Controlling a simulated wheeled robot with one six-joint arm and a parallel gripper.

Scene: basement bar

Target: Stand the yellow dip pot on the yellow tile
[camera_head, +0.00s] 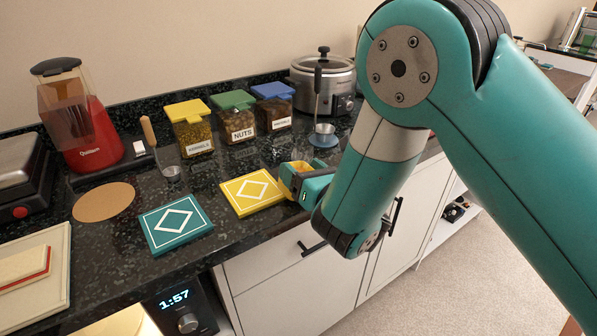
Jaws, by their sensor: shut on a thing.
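The yellow tile (262,203) lies flat on the dark counter near its front edge, with a white diamond outline on top. My gripper (293,178) is at the tile's right end, low over the counter. It is shut on the yellow dip pot (299,167), of which only a small part shows. The fingers and wrist hide most of the pot. I cannot tell whether the pot touches the tile or the counter. A teal tile (177,235) with a white diamond outline lies left of the yellow tile.
Behind stand labelled jars with yellow (187,111), green (232,100) and blue (272,90) lids, and a slow cooker (323,80). Scoops stand near the jars. The counter behind the yellow tile is clear.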

